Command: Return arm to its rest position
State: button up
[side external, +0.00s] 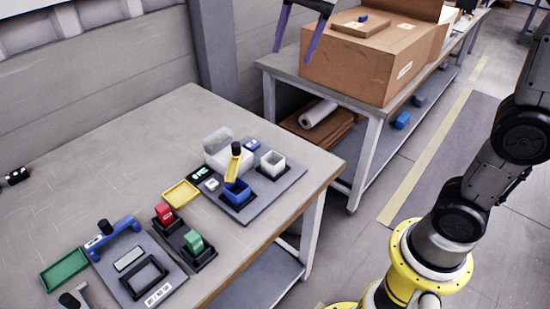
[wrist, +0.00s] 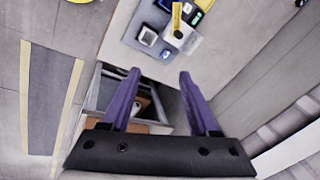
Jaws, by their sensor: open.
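My gripper (side external: 294,52) is up in the air at the top of the side view, beside the cardboard box on the back bench. Its two purple fingers are spread, with nothing between them. In the wrist view the gripper (wrist: 159,74) is also open and empty, with the workbench beyond its fingertips. The yellow piece also shows at the top of the wrist view (wrist: 177,14).
A large cardboard box (side external: 360,62) stands on the back bench (side external: 285,66).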

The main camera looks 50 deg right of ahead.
jog(key=s+d+f+n+t, duration=0.1)
jog(key=s+f+n, duration=0.5)
jog(key=s, duration=0.4)
jog(key=s+f+n+t, duration=0.1)
jog(key=s+f+n, duration=0.5)
jog(key=s, duration=0.4)
jog(key=shift+s+d+n, duration=0.3)
jog(key=shift+s+d, duration=0.05)
